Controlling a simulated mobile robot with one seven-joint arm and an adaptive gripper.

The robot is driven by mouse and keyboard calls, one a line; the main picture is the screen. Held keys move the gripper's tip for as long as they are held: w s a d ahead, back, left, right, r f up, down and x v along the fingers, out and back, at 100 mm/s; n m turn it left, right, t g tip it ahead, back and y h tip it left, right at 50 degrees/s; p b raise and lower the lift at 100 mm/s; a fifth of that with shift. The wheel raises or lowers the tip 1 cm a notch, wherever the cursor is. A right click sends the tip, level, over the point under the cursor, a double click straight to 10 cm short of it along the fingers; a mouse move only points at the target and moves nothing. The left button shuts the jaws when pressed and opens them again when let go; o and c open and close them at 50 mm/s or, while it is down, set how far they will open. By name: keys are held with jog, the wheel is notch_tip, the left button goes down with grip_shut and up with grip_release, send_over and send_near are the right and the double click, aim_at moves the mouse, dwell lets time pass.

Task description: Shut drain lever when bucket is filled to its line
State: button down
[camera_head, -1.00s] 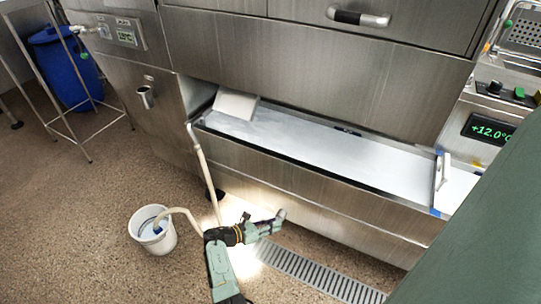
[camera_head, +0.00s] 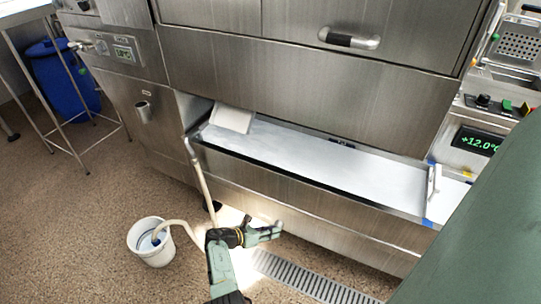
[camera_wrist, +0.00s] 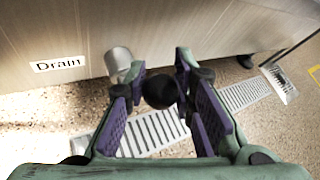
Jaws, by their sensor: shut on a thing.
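The white bucket (camera_head: 137,250) stands on the floor at lower left in the head view. A pale hose (camera_head: 179,226) runs into it, and a dark blue line shows inside; the water level is too small to judge. My gripper (camera_head: 264,235) is low at the front of the steel machine. In the wrist view my gripper (camera_wrist: 160,74) has its purple-padded fingers on either side of a dark round knob (camera_wrist: 160,91), which appears to be the drain lever's end. The lever's shaft is hidden. A "Drain" label (camera_wrist: 58,64) is on the panel at left.
A short steel stub (camera_wrist: 119,63) sticks out of the panel beside my left finger. A floor grate (camera_head: 310,279) runs below. The long basin (camera_head: 330,178) lies above my gripper. A blue barrel (camera_head: 68,85) and wire-legged stand are at far left; floor between is clear.

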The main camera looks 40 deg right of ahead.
jog(key=shift+w+d+r, duration=0.1)
jog(key=shift+w, duration=0.1)
dwell(0.6)
jog(key=c, duration=1.8)
grip_release()
jog(key=o, duration=0.5)
jog(key=shift+s, duration=0.1)
jog(key=v, duration=1.2)
